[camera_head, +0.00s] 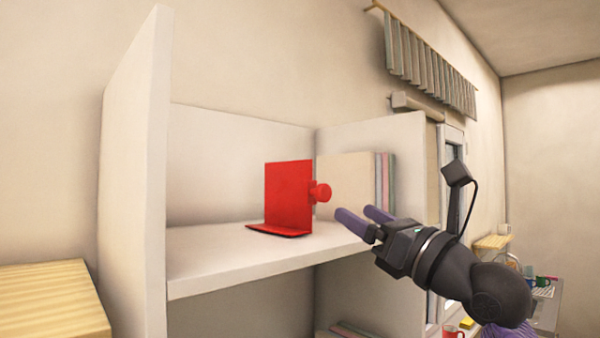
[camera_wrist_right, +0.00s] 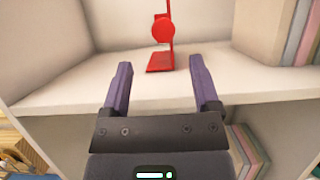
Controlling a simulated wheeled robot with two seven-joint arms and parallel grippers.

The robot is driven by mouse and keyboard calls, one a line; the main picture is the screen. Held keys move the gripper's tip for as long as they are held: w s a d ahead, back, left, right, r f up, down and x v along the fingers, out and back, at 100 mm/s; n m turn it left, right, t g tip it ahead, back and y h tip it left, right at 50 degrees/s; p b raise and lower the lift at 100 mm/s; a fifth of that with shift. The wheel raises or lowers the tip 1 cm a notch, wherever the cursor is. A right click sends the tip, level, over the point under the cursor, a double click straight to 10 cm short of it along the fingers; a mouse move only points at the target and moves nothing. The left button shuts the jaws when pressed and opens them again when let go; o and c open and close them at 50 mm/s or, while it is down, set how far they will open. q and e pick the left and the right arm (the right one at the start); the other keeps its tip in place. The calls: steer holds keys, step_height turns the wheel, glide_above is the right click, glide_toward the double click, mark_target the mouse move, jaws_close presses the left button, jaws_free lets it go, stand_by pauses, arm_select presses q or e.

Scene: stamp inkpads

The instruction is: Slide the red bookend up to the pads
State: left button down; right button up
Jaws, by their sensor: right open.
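The red bookend (camera_head: 289,192) stands upright on the white shelf (camera_head: 215,262), with its foot flat on the board and a round red knob on its right side. It also shows in the right wrist view (camera_wrist_right: 161,60), knob towards the camera. The pads (camera_head: 355,181) look like upright slabs against the shelf's right wall, a cream one with several thin coloured ones beside it; they also show in the wrist view (camera_wrist_right: 265,28). A gap lies between bookend and pads. My right gripper (camera_head: 358,219) is open and empty at the shelf's front edge, short of the knob. My left gripper is out of view.
The shelf's left side panel (camera_head: 140,170) rises high. Bare board lies left of the bookend. A lower shelf holds more thin upright items (camera_wrist_right: 247,150). A wooden surface (camera_head: 50,300) is at the left, and a red mug (camera_head: 452,331) at the lower right.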

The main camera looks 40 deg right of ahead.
mark_target(327, 195)
steer(key=p+x, duration=0.2)
steer(key=x, duration=0.1)
steer(key=p+x, duration=0.2)
steer(key=shift+s+d+r, duration=0.2)
steer(key=shift+d+r, duration=0.15)
steer(key=x, duration=0.1)
steer(key=p+x, duration=0.1)
steer(key=shift+w+a+f, duration=0.15)
steer(key=shift+w, duration=0.3)
steer(key=shift+w+p, duration=0.45)
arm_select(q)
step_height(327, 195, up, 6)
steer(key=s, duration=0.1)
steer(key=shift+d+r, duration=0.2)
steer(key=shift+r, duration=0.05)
arm_select(e)
steer(key=shift+c, duration=0.2)
jaws_close()
steer(key=shift+f, duration=0.1)
